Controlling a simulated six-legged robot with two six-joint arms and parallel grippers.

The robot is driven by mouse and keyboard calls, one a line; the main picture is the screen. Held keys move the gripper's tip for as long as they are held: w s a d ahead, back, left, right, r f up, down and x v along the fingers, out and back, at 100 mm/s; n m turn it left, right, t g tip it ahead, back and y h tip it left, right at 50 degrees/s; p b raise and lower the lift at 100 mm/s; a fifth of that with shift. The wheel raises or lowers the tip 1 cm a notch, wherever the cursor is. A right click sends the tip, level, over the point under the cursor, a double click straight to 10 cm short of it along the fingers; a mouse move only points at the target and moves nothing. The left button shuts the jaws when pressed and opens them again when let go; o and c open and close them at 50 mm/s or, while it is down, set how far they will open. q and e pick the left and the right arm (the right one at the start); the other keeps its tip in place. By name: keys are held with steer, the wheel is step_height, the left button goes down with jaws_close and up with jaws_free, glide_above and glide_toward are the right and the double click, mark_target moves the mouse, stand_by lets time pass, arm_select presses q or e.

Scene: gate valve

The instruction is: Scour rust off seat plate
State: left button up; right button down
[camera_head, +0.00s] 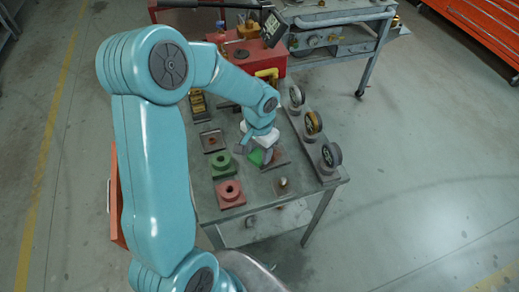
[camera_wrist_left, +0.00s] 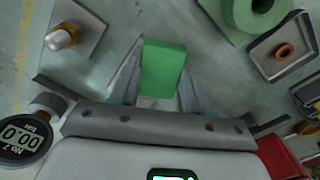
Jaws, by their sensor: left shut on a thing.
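My left gripper (camera_head: 262,151) reaches down over the middle of the workbench. It is shut on a green block (camera_wrist_left: 163,69), which sits between its two fingers in the left wrist view and shows as a small green patch (camera_head: 256,157) in the head view. A dark brownish plate (camera_head: 281,157) lies beside and partly under the gripper, mostly hidden by it. Another square plate with a rust-coloured ring (camera_head: 212,141) lies to the left and shows at upper right in the wrist view (camera_wrist_left: 284,50). I cannot tell which plate is the seat plate, or whether the block touches one.
A green flanged part (camera_head: 225,164) and a red one (camera_head: 230,192) stand left of the gripper. A plate with a brass-topped stud (camera_head: 283,184) lies near the front. Gauges (camera_head: 313,123) line the bench's right edge. A red box (camera_head: 255,62) stands behind.

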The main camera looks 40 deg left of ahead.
mark_target(283, 152)
arm_select(q)
steer(key=shift+f+b, duration=0.55)
steer(key=shift+f, duration=0.1)
steer(key=shift+w+d+r, duration=0.1)
steer(key=shift+w+d, duration=0.3)
steer(key=shift+w, duration=0.45)
steer(key=shift+w+d+r, duration=0.1)
steer(key=shift+w+d, duration=0.25)
steer(key=shift+w, duration=0.5)
steer(key=shift+w+d+f, duration=0.1)
steer(key=shift+w+d, duration=0.3)
steer(key=shift+w, duration=0.45)
steer(key=shift+w+d+f, duration=0.1)
steer(key=shift+w+d, duration=0.3)
steer(key=shift+w, duration=0.4)
steer(key=shift+w+r, duration=0.1)
steer(key=shift+s+a+f+b, duration=0.1)
steer(key=shift+s+a+b, duration=0.2)
steer(key=shift+s, duration=0.4)
steer(key=shift+s+a+f+b, duration=0.1)
steer(key=shift+s+a+b, duration=0.15)
steer(key=shift+s, duration=0.5)
steer(key=shift+s+a+b, duration=0.2)
steer(key=shift+s+a, duration=0.15)
steer(key=shift+s, duration=0.35)
steer(key=shift+s+a, duration=0.35)
steer(key=shift+s, duration=0.35)
steer(key=shift+s+a, duration=0.3)
steer(key=shift+s, duration=0.4)
steer(key=shift+r, duration=0.1)
